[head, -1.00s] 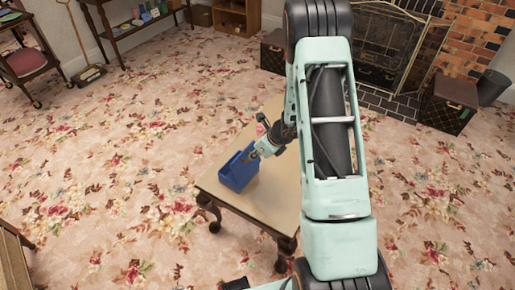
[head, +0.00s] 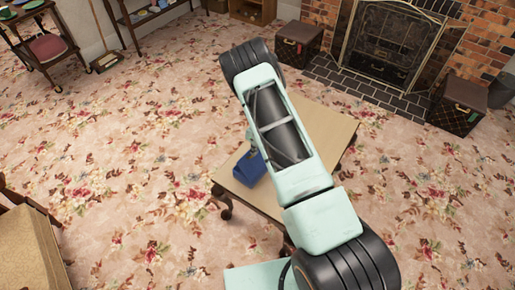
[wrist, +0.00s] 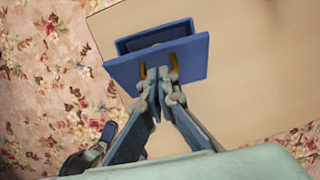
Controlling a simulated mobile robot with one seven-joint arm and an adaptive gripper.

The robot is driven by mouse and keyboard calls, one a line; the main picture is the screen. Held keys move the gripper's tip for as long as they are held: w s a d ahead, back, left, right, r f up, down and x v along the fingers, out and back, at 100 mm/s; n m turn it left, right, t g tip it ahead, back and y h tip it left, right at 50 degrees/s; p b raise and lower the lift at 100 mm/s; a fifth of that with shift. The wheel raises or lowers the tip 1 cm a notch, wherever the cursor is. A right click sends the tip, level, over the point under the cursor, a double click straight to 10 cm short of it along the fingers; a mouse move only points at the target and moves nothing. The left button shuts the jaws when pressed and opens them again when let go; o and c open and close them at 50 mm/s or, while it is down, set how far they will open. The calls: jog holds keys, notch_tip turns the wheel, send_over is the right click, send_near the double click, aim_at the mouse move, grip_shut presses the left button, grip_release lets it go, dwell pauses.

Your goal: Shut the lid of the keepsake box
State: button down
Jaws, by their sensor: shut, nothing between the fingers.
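The blue keepsake box (head: 246,171) sits on the small wooden table near its left edge, partly hidden by my arm in the head view. In the wrist view, the box (wrist: 125,45) shows its open top beyond a flat blue lid (wrist: 192,58). The lid stands raised, with its face towards my gripper and two gold-coloured fittings on it. My gripper (wrist: 158,72) is shut and empty, its fingertips at the lower middle of the lid's face. I cannot tell whether they touch it. The gripper is mostly hidden in the head view.
The table top (head: 335,130) is bare to the right of the box. Patterned carpet surrounds the table. Dark chests (head: 298,42) and a fireplace screen (head: 385,45) stand at the back. A wooden piece of furniture (head: 25,250) is at the lower left.

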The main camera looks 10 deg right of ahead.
jog(key=shift+w+a+f, duration=0.1)
jog(key=shift+w+a, duration=0.05)
jog(key=shift+w, duration=0.05)
jog(key=shift+w+a+f+b, duration=0.45)
jog(key=shift+w+a+b, duration=0.05)
jog(key=shift+w+b, duration=0.1)
jog(key=w+a+f+b, duration=0.3)
jog(key=f+b, duration=0.1)
jog(key=b, duration=0.4)
jog(key=shift+w+b, duration=0.3)
jog(key=shift+b, duration=0.05)
jog(key=shift+a, duration=0.1)
dwell(0.9)
jog(key=shift+r, duration=0.15)
